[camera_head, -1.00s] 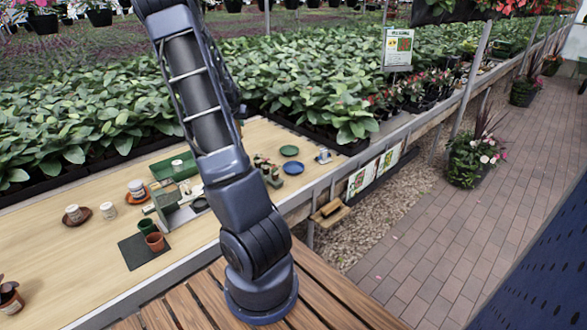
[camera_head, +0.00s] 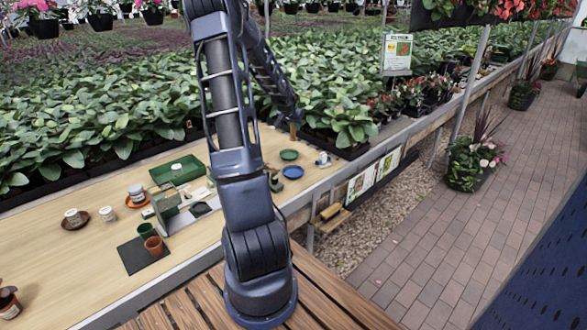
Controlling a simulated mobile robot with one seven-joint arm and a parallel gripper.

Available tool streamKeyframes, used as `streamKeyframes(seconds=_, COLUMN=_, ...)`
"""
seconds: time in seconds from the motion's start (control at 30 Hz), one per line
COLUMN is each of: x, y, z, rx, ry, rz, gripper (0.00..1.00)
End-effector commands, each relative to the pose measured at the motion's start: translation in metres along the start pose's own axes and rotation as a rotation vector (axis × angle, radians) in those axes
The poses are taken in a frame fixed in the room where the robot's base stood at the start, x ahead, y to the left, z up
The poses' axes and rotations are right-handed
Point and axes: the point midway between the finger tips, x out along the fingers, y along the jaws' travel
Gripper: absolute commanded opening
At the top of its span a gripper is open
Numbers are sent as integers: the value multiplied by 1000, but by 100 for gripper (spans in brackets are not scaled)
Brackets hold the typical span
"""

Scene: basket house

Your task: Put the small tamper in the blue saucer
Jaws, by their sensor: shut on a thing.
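My gripper (camera_head: 293,119) hangs at the end of my arm, above the far right part of the wooden bench. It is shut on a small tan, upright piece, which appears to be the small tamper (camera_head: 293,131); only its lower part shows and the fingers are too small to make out. The blue saucer (camera_head: 292,172) lies flat on the bench, below the held piece in the picture, and looks empty. A green saucer (camera_head: 289,155) lies just behind it, between the two in the picture.
A small white-and-blue item (camera_head: 323,160) stands right of the saucers, near the bench edge. A green tray (camera_head: 177,170), dark mat (camera_head: 143,253) and terracotta pot (camera_head: 154,245) are on the left. Leafy plants (camera_head: 340,115) border the bench behind.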

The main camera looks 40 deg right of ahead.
Motion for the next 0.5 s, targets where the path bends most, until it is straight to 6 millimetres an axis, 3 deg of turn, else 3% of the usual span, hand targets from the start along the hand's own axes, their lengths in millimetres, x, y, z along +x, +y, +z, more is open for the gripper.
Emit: streamKeyframes(seconds=0.5, x=93, y=2, z=61, rx=1, ry=-4, rz=2, gripper=0)
